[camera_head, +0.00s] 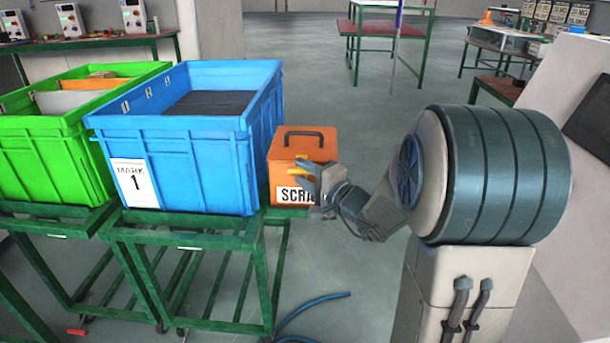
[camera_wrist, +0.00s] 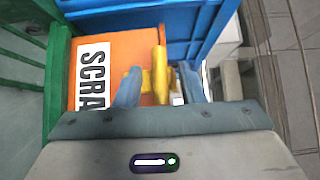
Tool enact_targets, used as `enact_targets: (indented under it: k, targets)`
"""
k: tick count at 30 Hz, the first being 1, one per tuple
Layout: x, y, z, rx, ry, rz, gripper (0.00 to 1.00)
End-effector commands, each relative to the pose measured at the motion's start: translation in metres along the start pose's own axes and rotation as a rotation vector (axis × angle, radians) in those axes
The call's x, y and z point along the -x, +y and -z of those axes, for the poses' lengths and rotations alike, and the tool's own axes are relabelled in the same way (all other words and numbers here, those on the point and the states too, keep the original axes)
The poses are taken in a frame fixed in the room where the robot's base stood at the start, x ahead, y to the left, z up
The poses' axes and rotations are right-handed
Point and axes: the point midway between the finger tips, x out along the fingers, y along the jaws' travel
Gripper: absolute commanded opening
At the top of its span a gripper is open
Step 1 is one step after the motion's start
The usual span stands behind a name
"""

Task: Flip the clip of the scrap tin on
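The scrap tin (camera_head: 283,150) is an orange box with a dark top handle and a white SCRAP label, partly hidden by my gripper in the head view. In the wrist view the tin (camera_wrist: 88,107) lies at the left, its label turned sideways. Its yellow clip (camera_wrist: 160,78) stands out at the tin's edge, and yellow also shows in the head view (camera_head: 302,165). My gripper (camera_wrist: 160,85) is at the clip, its two blue fingers spread apart, one on each side of the yellow part. I cannot tell whether either finger touches it.
A blue crate (camera_head: 185,165) marked MARK 1 stands close to the left of the tin on a green metal stand (camera_head: 190,236). A green crate (camera_head: 45,150) is farther left. A blue hose (camera_head: 315,302) lies on the floor. Open floor (camera_head: 370,115) lies behind the tin.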

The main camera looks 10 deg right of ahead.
Motion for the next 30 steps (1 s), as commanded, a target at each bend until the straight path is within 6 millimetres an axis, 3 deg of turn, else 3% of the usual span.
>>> enact_targets:
  k: [5,9,30]
  targets:
    - [0.0001,0.0000,0.0000,0.000,0.000,0.000,0.33]
    - [0.0004,0.0005,-0.0001,0.000,0.000,-0.001,0.00]
    - [-0.0044,-0.0034,0.0053,-0.148,0.002,-0.154,0.00]
